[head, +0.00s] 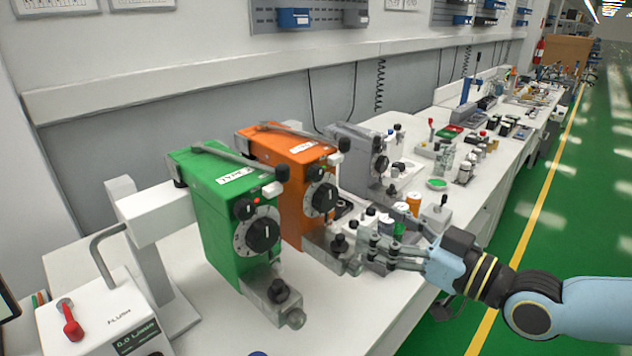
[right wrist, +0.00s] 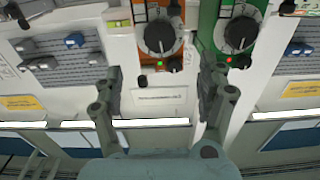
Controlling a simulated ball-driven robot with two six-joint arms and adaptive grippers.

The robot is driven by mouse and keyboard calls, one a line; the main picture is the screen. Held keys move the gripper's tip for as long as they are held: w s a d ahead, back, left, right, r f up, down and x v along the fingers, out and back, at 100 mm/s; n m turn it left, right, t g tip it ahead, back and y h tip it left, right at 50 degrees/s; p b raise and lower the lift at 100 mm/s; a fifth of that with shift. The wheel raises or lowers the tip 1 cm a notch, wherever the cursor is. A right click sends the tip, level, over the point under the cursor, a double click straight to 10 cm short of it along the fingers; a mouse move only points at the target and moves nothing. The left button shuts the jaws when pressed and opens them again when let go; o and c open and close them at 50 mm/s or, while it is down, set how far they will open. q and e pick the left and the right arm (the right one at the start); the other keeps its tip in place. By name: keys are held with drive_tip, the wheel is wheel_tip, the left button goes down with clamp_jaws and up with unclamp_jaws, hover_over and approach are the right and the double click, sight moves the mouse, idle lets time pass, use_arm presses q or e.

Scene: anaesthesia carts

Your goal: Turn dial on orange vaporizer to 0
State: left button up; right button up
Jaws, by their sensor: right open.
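The orange vaporizer (head: 285,152) stands on the white bench between the green one and a grey one. Its black dial (head: 325,198) faces right, with a pale mark on it. My right gripper (head: 376,252) is open and empty, to the right of and lower than that dial, and apart from it. In the right wrist view the orange vaporizer's dial (right wrist: 160,37) lies beyond the spread fingers, between them across the picture. The number at the dial's pointer is too small to read. My left gripper is not in view.
The green vaporizer (head: 222,190) with its own dial (head: 264,234) is close on the left. The grey vaporizer (head: 358,155) is behind. Small bottles and fittings (head: 400,210) crowd the bench near my right gripper. Bare bench (head: 345,310) shows in front.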

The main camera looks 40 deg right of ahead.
sight(330, 201)
drive_tip(key=w, duration=0.3)
drive_tip(key=w+b, duration=0.1)
drive_tip(key=w, duration=0.5)
drive_tip(key=shift+w+a+f+b, duration=0.15)
drive_tip(key=shift+w+a+b, duration=0.05)
drive_tip(key=shift+a+b, duration=0.2)
drive_tip(key=shift+w, duration=0.65)
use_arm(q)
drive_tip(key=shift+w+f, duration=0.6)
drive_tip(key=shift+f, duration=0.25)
use_arm(e)
drive_tip(key=c, duration=1.2)
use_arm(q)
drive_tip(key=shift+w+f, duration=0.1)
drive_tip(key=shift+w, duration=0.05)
use_arm(e)
drive_tip(key=shift+o, duration=0.2)
drive_tip(key=shift+m, duration=0.8)
drive_tip(key=o, duration=1.2)
drive_tip(key=shift+c, duration=0.2)
